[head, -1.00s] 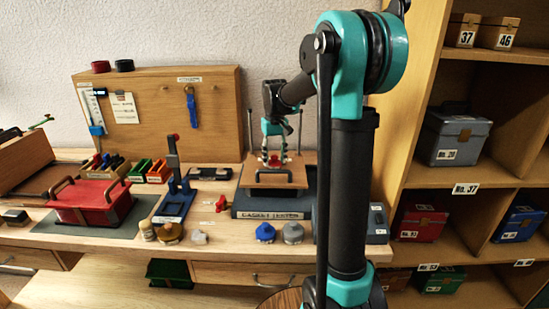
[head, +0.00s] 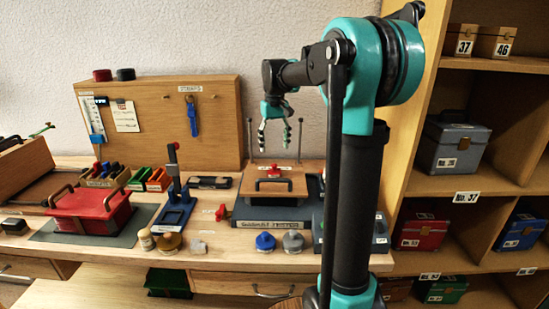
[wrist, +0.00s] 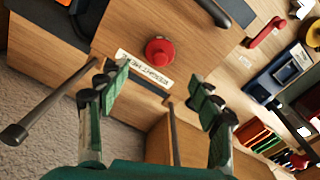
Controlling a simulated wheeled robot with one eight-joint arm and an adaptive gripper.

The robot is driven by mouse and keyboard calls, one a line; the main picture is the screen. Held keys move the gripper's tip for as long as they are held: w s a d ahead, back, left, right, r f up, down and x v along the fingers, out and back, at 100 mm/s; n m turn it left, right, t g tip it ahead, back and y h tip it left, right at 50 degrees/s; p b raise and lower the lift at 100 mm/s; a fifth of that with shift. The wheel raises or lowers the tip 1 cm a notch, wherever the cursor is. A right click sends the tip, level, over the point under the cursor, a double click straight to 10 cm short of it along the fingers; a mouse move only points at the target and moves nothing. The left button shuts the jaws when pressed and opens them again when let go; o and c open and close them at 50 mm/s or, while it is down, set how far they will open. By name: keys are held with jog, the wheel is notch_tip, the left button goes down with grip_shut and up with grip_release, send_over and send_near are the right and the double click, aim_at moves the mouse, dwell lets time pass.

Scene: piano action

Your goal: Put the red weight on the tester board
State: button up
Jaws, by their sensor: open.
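The red weight (head: 274,170) stands on the wooden tester board (head: 258,188) of the gasket tester (head: 270,213), near the board's back edge. In the wrist view the red weight (wrist: 160,52) is seen from above, round with a knob, beside a white label (wrist: 145,69). My gripper (head: 275,143) is open and empty, raised above the red weight and apart from it. In the wrist view its two fingers (wrist: 160,88) are spread wide, with the weight beyond the gap between them.
Two thin posts (head: 300,140) rise behind the tester. A red clamp-like part (head: 221,212) is at the tester's left. Blue (head: 265,241) and grey (head: 293,241) knobbed pieces stand in front. A shelf (head: 466,183) is at the right.

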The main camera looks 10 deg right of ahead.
jog(key=shift+r, duration=1.6)
